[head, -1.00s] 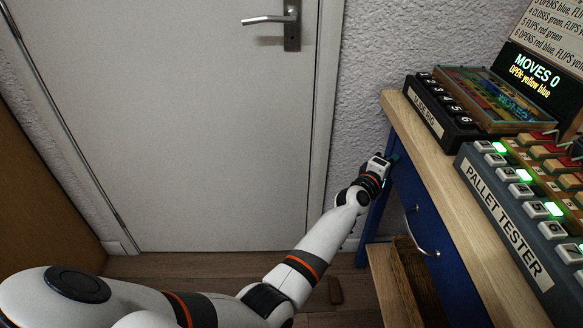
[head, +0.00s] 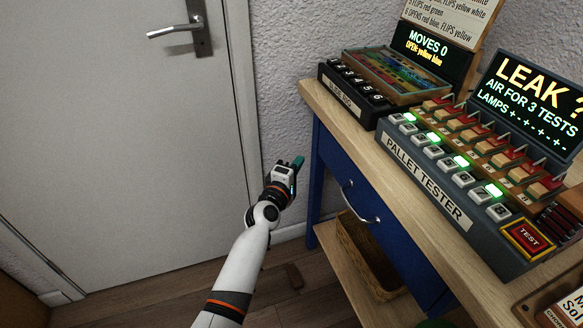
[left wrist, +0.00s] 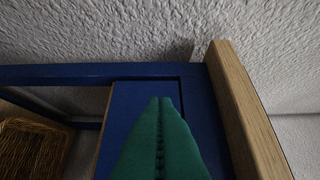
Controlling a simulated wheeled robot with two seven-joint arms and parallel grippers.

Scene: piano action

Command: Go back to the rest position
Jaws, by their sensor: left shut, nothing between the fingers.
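My left gripper (head: 298,163) is at the left end of the blue workbench, below the level of its wooden top. In the left wrist view its green fingers (left wrist: 160,135) are shut together with nothing between them. Behind them in that view are the blue side panel (left wrist: 132,105) and the wooden top's edge (left wrist: 240,110). I cannot tell whether the fingers touch the bench. My right gripper is not in view.
On the wooden benchtop (head: 325,103) stand the pallet tester (head: 425,183) and a smaller box with numbered keys (head: 350,95). A drawer handle (head: 360,207) sticks out in front. A wicker basket (head: 375,255) is on the lower shelf. A door (head: 110,130) is at left; floor lies between.

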